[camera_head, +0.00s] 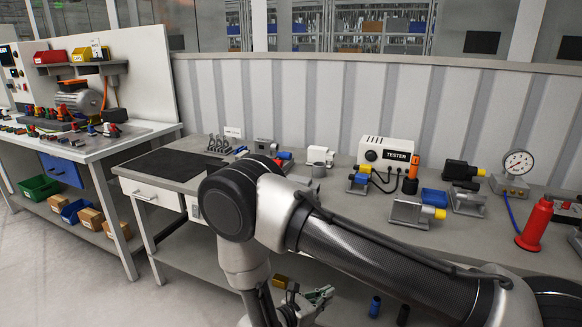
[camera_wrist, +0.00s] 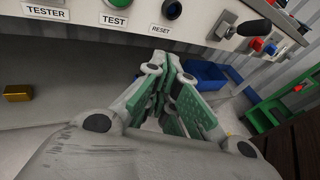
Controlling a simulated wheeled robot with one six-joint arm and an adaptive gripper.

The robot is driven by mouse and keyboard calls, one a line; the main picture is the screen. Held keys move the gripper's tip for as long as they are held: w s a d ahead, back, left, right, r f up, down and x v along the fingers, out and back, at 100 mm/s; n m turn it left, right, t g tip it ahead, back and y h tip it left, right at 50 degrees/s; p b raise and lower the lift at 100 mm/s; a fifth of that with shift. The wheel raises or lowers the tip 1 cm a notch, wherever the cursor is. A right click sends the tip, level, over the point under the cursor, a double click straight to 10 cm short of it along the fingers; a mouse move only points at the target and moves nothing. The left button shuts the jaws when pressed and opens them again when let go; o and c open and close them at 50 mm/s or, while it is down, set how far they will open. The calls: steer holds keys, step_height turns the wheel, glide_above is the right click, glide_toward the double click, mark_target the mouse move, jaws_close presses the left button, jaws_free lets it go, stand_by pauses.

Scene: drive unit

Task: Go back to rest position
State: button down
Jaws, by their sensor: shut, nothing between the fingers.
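My gripper shows in the wrist view (camera_wrist: 168,75), its green-padded fingers drawn together with nothing between them. In the head view my gripper (camera_head: 322,293) is low in the picture, partly hidden behind my own arm, and appears below the level of the workbench top (camera_head: 300,190). In the wrist view a panel (camera_wrist: 140,28) labelled TESTER, TEST and RESET lies just beyond the fingertips. I cannot tell whether the fingers touch it.
The workbench carries a white TESTER box (camera_head: 386,152), a dial gauge (camera_head: 517,165), a red bottle (camera_head: 536,222) and metal fixtures. A second bench (camera_head: 95,150) stands left. The floor (camera_head: 85,270) at left front is clear. Blue bins (camera_wrist: 207,74) and a green crate (camera_wrist: 268,110) show in the wrist view.

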steer(key=s+d+r+m+g+y, duration=0.1)
steer(key=s+d+r+m+y, duration=0.3)
steer(key=d+r+m, duration=0.5)
steer(key=s+d+r+m+g+y, duration=0.2)
steer(key=s+d+r+m, duration=0.6)
steer(key=r, duration=1.1)
steer(key=s+d+r+m+g+y, duration=0.2)
steer(key=s+d+r+m+y, duration=0.3)
steer(key=d+r+m, duration=0.4)
step_height(320, 180, up, 6)
steer(key=shift+s+d+f+m+y, duration=0.25)
steer(key=shift+s+d+m+y, duration=0.15)
steer(key=shift+m, duration=0.1)
